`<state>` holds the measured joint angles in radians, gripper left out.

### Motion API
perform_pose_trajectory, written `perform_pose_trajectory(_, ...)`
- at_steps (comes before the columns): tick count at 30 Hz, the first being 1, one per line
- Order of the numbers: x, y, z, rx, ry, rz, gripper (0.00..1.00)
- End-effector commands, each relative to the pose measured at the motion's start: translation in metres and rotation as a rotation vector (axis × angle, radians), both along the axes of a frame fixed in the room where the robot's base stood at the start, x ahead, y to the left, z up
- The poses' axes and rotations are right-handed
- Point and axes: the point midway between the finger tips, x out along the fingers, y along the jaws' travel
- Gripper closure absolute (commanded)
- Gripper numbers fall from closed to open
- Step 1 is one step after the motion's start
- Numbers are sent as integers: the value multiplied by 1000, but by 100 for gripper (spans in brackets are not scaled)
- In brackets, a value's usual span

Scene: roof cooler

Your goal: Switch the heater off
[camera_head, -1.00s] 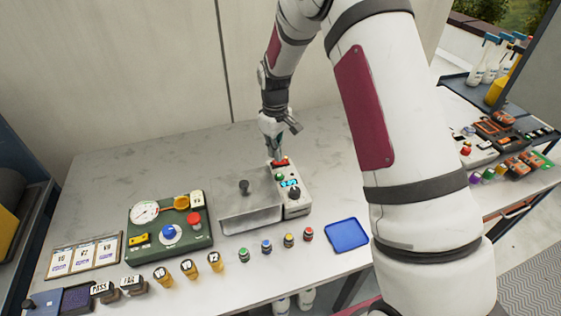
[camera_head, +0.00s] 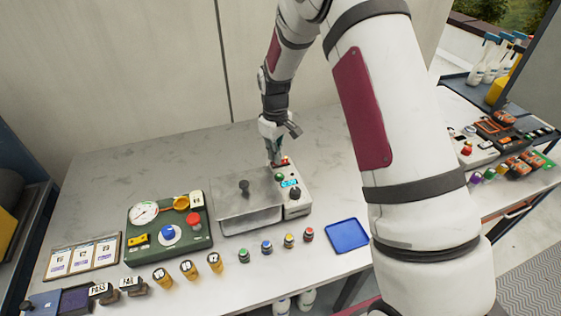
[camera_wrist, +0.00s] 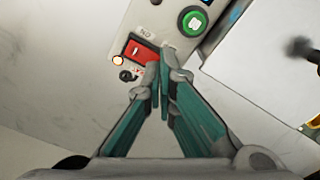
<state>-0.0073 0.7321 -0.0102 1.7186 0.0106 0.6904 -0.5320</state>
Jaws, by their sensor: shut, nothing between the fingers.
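The heater is a grey box with a silver lid (camera_head: 235,192) and a light control panel (camera_head: 296,203) on its right side. The panel has a blue-lit display (camera_head: 289,183), a black knob (camera_head: 295,193) and a green button (camera_head: 279,177), which also shows in the wrist view (camera_wrist: 193,21). A red rocker switch (camera_wrist: 140,52) is at the panel's far end, with a small lit lamp (camera_wrist: 118,60) beside it. My gripper (camera_head: 275,162) is shut and empty. In the wrist view its fingertips (camera_wrist: 160,66) are at the switch's right edge; I cannot tell whether they touch it.
A green device with a gauge (camera_head: 145,212) stands left of the heater. Several small coloured-top bottles (camera_head: 266,247) and a blue tray (camera_head: 347,235) are in front. The table behind the heater is clear (camera_head: 170,150).

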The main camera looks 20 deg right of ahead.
Motion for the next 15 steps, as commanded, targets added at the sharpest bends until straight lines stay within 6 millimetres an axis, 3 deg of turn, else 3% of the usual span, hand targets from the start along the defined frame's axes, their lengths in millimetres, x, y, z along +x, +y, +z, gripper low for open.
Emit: perform_pose_trajectory(15, 0, 0, -7, 0, 1, 0, 100)
